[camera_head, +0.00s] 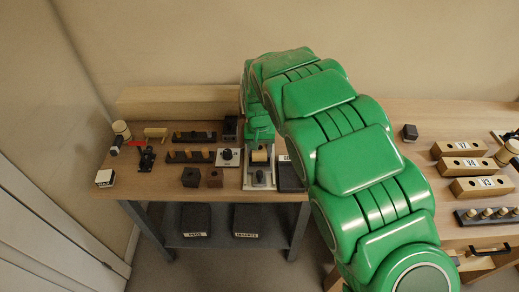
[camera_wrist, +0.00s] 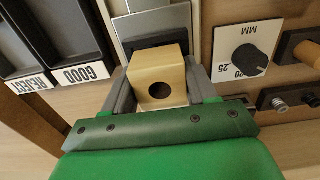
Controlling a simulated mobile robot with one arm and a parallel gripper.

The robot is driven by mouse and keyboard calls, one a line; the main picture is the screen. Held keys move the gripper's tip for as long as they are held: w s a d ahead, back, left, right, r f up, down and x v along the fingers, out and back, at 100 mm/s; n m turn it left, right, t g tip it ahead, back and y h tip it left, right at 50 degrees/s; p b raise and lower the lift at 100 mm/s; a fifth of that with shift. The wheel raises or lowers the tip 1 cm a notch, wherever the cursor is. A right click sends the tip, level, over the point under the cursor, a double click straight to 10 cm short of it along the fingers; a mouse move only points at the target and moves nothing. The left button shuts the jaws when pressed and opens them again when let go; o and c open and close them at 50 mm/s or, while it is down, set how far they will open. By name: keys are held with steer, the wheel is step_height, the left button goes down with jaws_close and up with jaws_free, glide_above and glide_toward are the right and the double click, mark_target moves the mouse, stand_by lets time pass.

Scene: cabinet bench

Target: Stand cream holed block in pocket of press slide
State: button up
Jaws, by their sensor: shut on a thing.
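The cream holed block (camera_wrist: 158,78) is between the two grey fingers of my gripper (camera_wrist: 160,72) in the wrist view, its round dark hole facing the camera. In the head view the block (camera_head: 260,156) shows small below the green wrist, over the press slide (camera_head: 259,182). The slide's grey metal plate (camera_wrist: 152,24) shows beyond the block in the wrist view, with a dark part just behind the block. The block hides the pocket, and I cannot tell whether its lower end is inside it.
In the wrist view, dark trays labelled GOOD (camera_wrist: 80,35) and REJECT (camera_wrist: 25,45) lie left, and a dial plate (camera_wrist: 245,52) lies right. In the head view, dark blocks (camera_head: 191,177) and peg racks (camera_head: 190,156) stand left of the slide. My arm covers the middle.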

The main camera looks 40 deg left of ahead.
steer(key=shift+f, duration=0.3)
steer(key=o, duration=1.1)
steer(key=shift+o, duration=0.9)
steer(key=shift+r, duration=0.15)
steer(key=shift+r, duration=3.4)
